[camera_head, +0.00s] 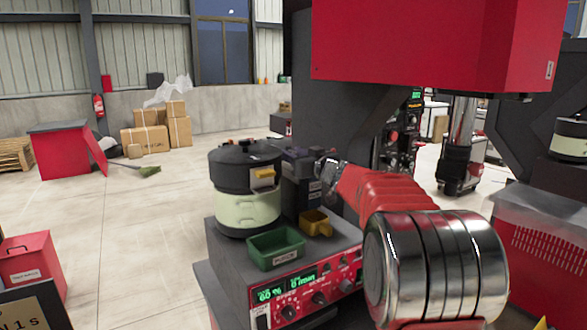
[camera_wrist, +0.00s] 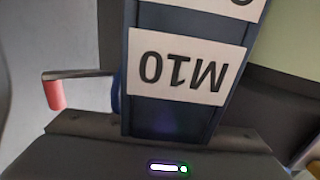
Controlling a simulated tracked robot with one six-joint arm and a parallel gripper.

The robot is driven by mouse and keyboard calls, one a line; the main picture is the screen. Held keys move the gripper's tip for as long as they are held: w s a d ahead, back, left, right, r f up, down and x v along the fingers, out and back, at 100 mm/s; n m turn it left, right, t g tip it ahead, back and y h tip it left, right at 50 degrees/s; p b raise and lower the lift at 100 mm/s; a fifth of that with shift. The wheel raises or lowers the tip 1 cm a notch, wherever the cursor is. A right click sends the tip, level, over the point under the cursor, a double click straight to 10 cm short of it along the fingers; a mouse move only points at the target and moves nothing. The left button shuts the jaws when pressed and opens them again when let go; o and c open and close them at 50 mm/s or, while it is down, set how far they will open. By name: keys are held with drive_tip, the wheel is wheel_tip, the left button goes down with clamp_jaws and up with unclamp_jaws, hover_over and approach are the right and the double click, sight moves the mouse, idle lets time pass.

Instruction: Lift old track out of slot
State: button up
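A dark blue track (camera_wrist: 172,120) with a white label reading M10, upside down in the wrist view, fills the middle of that view. Its lower end meets a dark housing (camera_wrist: 90,150) with a small lit indicator; whether it sits in a slot there is hidden. In the head view a dark labelled block (camera_head: 300,190) stands right beside the bowl feeder (camera_head: 247,205). My gripper (camera_head: 326,172) is at the right side of this block, partly hidden by my red arm. I cannot make out its fingers or whether they grip the track.
A red-ended lever (camera_wrist: 54,92) is left of the track. A large red machine head (camera_head: 430,40) hangs above my arm.

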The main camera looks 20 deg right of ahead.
drive_tip(key=shift+w, duration=0.3)
drive_tip(key=shift+c, duration=0.2)
clamp_jaws()
idle(0.3)
